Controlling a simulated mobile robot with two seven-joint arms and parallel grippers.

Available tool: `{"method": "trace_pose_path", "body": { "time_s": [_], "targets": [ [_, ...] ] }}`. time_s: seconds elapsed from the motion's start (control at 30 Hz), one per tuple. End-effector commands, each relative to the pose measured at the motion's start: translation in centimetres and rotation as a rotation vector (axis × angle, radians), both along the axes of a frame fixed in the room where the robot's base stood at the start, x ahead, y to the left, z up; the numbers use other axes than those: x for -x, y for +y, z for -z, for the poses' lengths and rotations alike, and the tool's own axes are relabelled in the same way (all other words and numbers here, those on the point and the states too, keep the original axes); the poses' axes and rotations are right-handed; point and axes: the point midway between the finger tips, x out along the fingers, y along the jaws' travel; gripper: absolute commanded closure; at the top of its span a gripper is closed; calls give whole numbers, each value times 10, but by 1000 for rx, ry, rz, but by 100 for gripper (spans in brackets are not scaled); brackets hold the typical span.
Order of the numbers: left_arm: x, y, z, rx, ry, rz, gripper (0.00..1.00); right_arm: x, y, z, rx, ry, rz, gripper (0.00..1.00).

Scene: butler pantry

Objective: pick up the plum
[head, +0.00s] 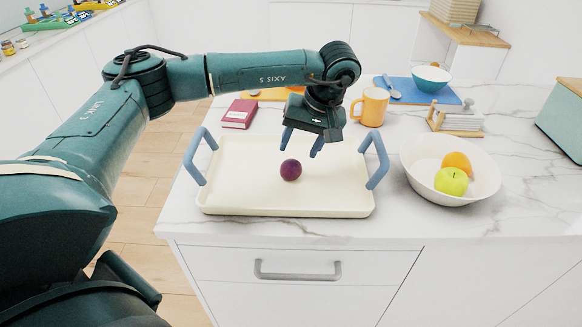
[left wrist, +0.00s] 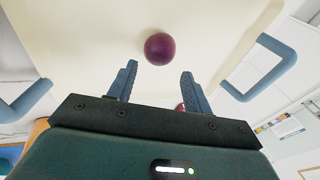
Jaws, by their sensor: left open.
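The plum (head: 291,170) is a small dark purple ball lying on the cream tray (head: 240,195), near its middle. It also shows in the left wrist view (left wrist: 160,48), just beyond the fingertips and roughly centred between them. My left gripper (head: 302,148) hangs over the back part of the tray, pointing down. Its two blue fingers are apart with nothing between them; in the left wrist view the open fingers (left wrist: 159,70) stop short of the plum. The tray has two blue handles (head: 200,160). My right gripper is not in view.
A white bowl (head: 418,180) with a green apple and an orange fruit stands right of the tray. An orange mug (head: 371,106), a dark red book (head: 240,114) and a rack (head: 455,122) stand behind. A blue mat (head: 447,97) bears a teal bowl (head: 431,79).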

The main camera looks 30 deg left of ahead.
Motion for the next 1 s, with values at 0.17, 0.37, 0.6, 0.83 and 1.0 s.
{"method": "trace_pose_path", "body": {
  "time_s": [0.17,0.37,0.6,0.83,1.0],
  "targets": [
    [3,3,12,0,2,1,50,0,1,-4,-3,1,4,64],
    [8,9,42,-1,3,0,50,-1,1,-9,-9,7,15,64],
    [8,13,55,1,-1,0,50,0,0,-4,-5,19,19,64],
    [8,12,54,1,-1,0,58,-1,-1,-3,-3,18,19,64],
    [8,12,54,1,0,1,72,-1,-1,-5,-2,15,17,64]
  ]
}}
